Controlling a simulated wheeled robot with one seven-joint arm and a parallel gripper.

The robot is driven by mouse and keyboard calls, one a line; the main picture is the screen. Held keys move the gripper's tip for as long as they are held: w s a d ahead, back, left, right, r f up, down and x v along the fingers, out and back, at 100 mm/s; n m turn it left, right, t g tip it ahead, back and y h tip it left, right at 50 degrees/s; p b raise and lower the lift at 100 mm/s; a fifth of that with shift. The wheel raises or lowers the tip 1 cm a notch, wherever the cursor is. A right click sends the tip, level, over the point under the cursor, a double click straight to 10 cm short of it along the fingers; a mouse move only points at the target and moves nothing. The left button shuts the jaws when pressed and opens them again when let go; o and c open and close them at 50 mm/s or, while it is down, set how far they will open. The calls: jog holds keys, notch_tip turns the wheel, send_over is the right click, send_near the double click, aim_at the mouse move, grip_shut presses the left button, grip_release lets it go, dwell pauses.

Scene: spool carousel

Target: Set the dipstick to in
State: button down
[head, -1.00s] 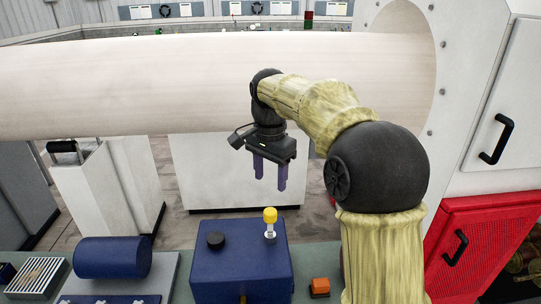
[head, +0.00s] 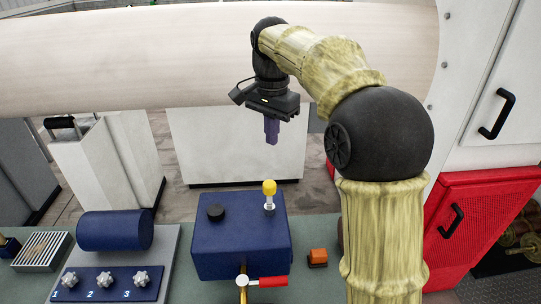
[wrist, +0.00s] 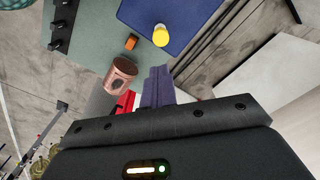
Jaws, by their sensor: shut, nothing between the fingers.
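The dipstick (head: 269,192) has a yellow cap on a pale stem and stands upright on top of the blue box (head: 240,238), near its back right corner. Its yellow cap also shows in the wrist view (wrist: 161,36). My gripper (head: 271,140) hangs above and behind the dipstick, pointing down, apart from it. Its purple fingers are together and hold nothing. In the wrist view the shut fingers (wrist: 158,72) show below the yellow cap. How deep the dipstick sits in the box cannot be told.
A black round cap (head: 216,212) sits on the box. A red-handled valve (head: 268,282) is at its front, an orange block (head: 318,256) to its right. A blue cylinder (head: 115,230) and several numbered knobs (head: 104,281) are at left. A large pale roll (head: 180,55) spans behind.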

jog(key=s+d+f+n+t, duration=0.1)
jog(key=s+d+f+n, duration=0.3)
jog(key=s+f, duration=0.5)
jog(key=s+d+f+n+t, duration=0.1)
jog(key=s+d+f+n, duration=0.3)
jog(key=s+f, duration=0.6)
notch_tip(320, 180, down, 3)
jog(key=shift+d+f, duration=0.1)
jog(key=shift+d, duration=1.1)
